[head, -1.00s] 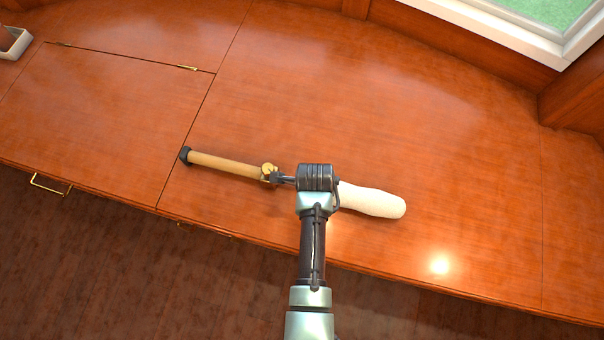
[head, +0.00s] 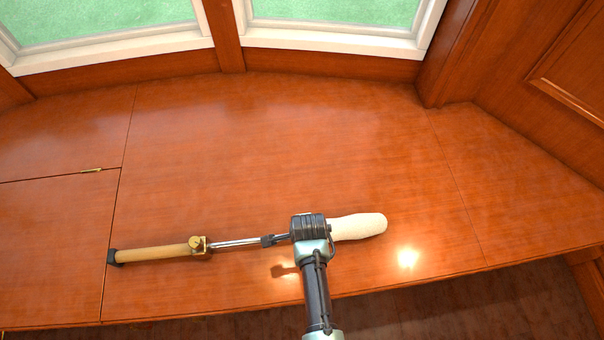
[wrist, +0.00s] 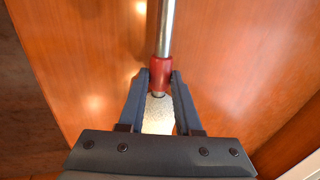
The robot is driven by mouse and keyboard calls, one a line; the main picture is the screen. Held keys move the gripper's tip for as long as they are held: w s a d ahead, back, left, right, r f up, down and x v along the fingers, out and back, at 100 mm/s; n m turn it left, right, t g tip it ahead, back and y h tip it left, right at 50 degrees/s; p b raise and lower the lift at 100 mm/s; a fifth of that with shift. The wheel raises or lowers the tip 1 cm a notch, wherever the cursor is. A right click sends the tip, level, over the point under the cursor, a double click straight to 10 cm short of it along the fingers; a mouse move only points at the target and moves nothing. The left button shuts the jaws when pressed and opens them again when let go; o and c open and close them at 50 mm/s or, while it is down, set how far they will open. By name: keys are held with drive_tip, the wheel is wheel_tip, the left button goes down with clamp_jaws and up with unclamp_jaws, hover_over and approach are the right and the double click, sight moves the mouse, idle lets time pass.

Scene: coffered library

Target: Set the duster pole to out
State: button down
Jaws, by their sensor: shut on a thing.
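The duster pole lies along the wooden window seat. Its wooden handle (head: 155,254) with a black end cap is at the left, ending in a brass collar (head: 198,245). A bare steel rod (head: 240,242) shows between the collar and my gripper (head: 275,239). The pale duster head (head: 358,226) is at the right, beyond my wrist. In the wrist view my gripper (wrist: 160,85) is shut on a red ferrule (wrist: 160,73), with the steel rod (wrist: 166,28) above it and part of the pale head (wrist: 158,115) between the fingers.
The polished seat top (head: 270,140) is clear behind the pole.

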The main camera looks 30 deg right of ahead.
drive_tip(key=c, duration=0.6)
unclamp_jaws()
drive_tip(key=shift+r, duration=0.1)
drive_tip(key=p+v, duration=0.4)
drive_tip(key=v, duration=0.9)
